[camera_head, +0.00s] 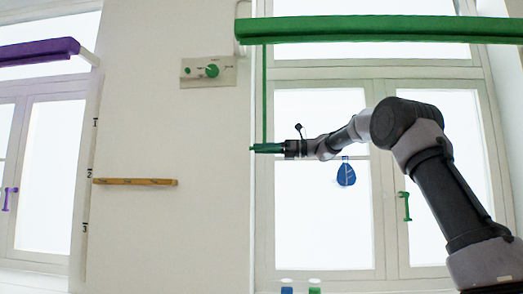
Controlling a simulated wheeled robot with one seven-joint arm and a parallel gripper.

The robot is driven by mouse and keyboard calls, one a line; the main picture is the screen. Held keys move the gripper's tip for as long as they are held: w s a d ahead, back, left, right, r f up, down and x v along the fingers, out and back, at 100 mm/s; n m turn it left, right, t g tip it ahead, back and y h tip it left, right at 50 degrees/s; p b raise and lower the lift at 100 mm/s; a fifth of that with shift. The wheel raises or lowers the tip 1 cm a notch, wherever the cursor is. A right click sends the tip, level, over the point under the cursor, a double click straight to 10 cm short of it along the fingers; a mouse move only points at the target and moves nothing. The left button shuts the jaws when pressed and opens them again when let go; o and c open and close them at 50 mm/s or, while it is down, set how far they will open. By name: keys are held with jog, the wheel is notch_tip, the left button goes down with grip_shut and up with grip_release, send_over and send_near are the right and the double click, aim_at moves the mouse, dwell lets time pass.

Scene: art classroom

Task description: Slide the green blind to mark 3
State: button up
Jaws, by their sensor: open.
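The green blind (380,28) is a rolled-up bar across the top of the right window. A thin green cord (264,95) hangs from its left end. A green piece (264,147) is at the cord's lower end. My gripper (282,148) reaches in from the right at that piece. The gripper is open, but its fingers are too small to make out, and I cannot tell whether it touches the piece. Marks 1 (95,122), 2 (89,173) and 3 (85,227) run down a pale strip beside the left window.
A purple blind (40,50) tops the left window. A wooden ledge (135,181) and a plate with green knobs (208,71) are on the wall between. A green window handle (406,206) and a blue leaf-shaped ornament (346,174) are at the right window. Two small jars (287,286) stand below.

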grip_shut()
dwell(1.5)
